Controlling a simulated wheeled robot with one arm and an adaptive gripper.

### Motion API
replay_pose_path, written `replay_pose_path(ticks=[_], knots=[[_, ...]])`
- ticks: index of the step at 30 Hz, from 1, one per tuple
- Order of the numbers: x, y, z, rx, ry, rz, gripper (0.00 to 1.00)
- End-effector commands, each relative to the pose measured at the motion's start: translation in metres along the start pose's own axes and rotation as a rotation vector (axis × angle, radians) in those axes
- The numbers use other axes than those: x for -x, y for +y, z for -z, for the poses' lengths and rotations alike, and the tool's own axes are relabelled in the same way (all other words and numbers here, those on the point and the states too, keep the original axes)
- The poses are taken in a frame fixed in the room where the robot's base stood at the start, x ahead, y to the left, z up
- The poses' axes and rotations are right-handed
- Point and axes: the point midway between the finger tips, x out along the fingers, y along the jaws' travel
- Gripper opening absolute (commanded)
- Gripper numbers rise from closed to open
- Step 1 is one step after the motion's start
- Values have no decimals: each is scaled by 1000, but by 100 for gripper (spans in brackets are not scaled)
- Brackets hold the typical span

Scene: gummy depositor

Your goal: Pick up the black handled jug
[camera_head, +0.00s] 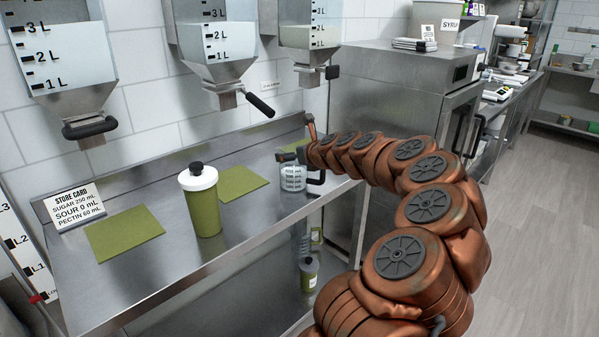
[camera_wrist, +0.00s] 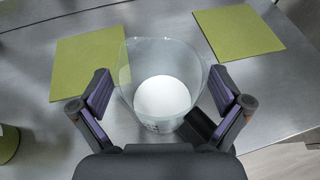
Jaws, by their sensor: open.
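The black handled jug is a clear measuring jug (camera_head: 293,179) with printed markings, upright on the steel counter below the right dispenser. In the wrist view the jug (camera_wrist: 140,62) is seen from above with a round white patch inside, and its black handle (camera_wrist: 198,125) points to the lower right. My gripper (camera_wrist: 164,88) is open, with one purple-padded finger on each side of the jug. In the head view my gripper (camera_head: 298,155) is at the jug's top and partly covers it. I cannot tell whether the fingers touch the jug.
A green shaker with white lid (camera_head: 205,205) stands left on the counter (camera_head: 190,262). Green mats (camera_head: 125,233) lie on the counter. A store card (camera_head: 75,205) stands at the left. Dispensers (camera_head: 214,65) hang above. A steel cabinet (camera_head: 400,90) stands behind my arm.

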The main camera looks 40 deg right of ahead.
Motion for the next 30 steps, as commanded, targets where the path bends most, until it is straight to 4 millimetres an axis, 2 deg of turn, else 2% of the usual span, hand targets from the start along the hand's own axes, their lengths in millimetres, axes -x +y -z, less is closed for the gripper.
replay_pose_path(ticks=[5,14,30], knots=[[-10,0,0,1,0,1,100],[-11,0,0,1,-1,1,99],[-10,-1,0,1,-1,2,43]])
